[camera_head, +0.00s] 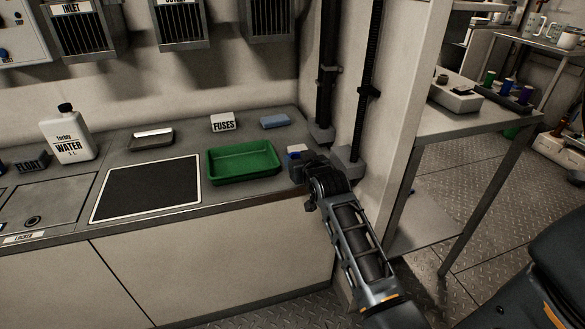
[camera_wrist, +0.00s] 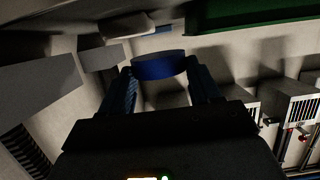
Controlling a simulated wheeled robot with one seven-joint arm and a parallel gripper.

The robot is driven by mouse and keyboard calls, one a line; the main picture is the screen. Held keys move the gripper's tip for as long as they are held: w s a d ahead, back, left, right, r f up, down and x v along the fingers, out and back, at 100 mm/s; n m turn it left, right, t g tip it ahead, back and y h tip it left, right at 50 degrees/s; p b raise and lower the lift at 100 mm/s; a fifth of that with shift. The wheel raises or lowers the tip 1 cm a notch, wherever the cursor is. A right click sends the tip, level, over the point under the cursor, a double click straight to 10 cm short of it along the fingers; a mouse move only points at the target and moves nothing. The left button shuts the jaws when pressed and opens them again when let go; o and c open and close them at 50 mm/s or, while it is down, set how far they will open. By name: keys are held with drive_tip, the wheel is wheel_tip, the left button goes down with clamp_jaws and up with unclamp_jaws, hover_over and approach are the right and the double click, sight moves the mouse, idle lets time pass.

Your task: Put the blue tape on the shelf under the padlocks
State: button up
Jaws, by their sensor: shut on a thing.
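In the wrist view, my gripper (camera_wrist: 160,75) is shut on the blue tape (camera_wrist: 158,67), a short dark-blue round piece held between the two fingertips. In the head view, my gripper (camera_head: 297,163) is at the right end of the counter, just right of the green tray. My wrist hides most of what it holds there; a small white and blue patch shows just behind it, and I cannot tell what it is. I cannot make out any padlocks or the shelf under them in either view.
The counter holds a green tray (camera_head: 243,162), a FUSES box (camera_head: 223,122), a blue block (camera_head: 275,121), a dark mat (camera_head: 148,188) and a water bottle (camera_head: 68,135). Dark vertical posts (camera_head: 367,80) stand close behind my gripper. A metal table (camera_head: 470,122) stands at right.

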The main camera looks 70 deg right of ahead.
drive_tip(key=s+d+r, duration=0.4)
drive_tip(key=s+r, duration=0.2)
drive_tip(key=s, duration=0.2)
drive_tip(key=w+a+f+n+t+y+p, duration=0.2)
drive_tip(key=w+a+f+n+y, duration=0.1)
drive_tip(key=w+a, duration=0.65)
drive_tip(key=w+a+f+n+t+y+p, duration=0.25)
drive_tip(key=w+a, duration=0.35)
drive_tip(key=a, duration=0.6)
drive_tip(key=a+f+n+y+p, duration=0.1)
drive_tip(key=a+f+n+y, duration=0.1)
drive_tip(key=a, duration=1)
drive_tip(key=a+f+n+y+p, duration=0.2)
drive_tip(key=a+f+y, duration=0.1)
drive_tip(key=a, duration=1)
drive_tip(key=shift+w+a+f+t+y+p, duration=0.15)
drive_tip(key=shift+w+f+t+y+p, duration=0.15)
drive_tip(key=shift+f, duration=0.25)
drive_tip(key=shift+n, duration=0.25)
